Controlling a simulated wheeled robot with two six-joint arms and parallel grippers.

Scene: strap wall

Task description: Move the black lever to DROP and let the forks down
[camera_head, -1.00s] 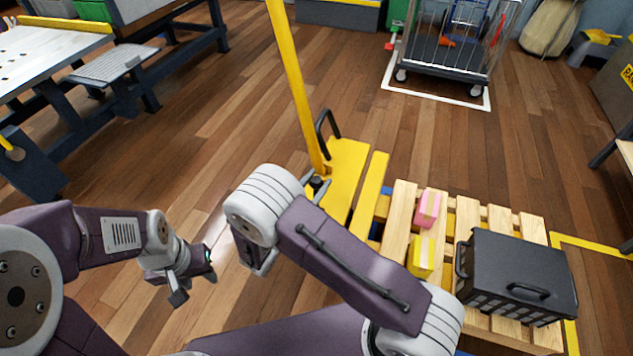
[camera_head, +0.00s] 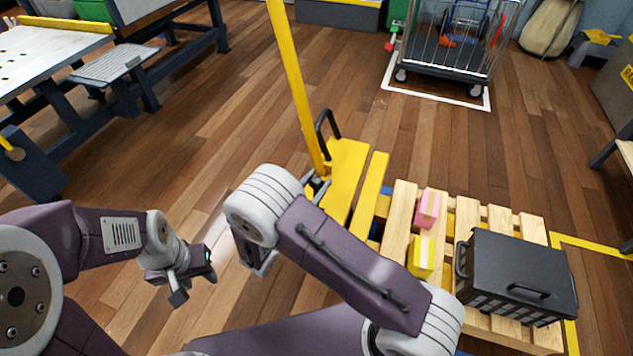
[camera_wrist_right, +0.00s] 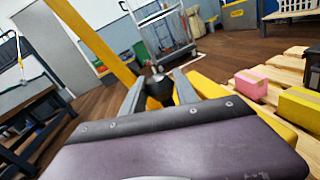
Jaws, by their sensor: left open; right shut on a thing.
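The black lever (camera_wrist_right: 159,91) shows as a dark knob at the foot of the yellow handle of the pallet jack (camera_head: 347,170). In the right wrist view, the two fingers of my right gripper (camera_wrist_right: 158,95) stand on either side of the knob, shut on it. In the head view my right forearm hides most of this gripper; only grey tips show by the handle's foot. The lever's DROP marking cannot be read. The forks run under the wooden pallet (camera_head: 400,200) and are mostly hidden. My left gripper (camera_head: 196,284) is open and empty above the floor.
The pallet carries a black crate (camera_head: 515,270), a pink box (camera_head: 428,208) and a yellow box (camera_head: 421,257). A wheeled cage cart (camera_head: 448,50) stands at the back. A workbench (camera_head: 60,60) is at the left. The floor between bench and jack is clear.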

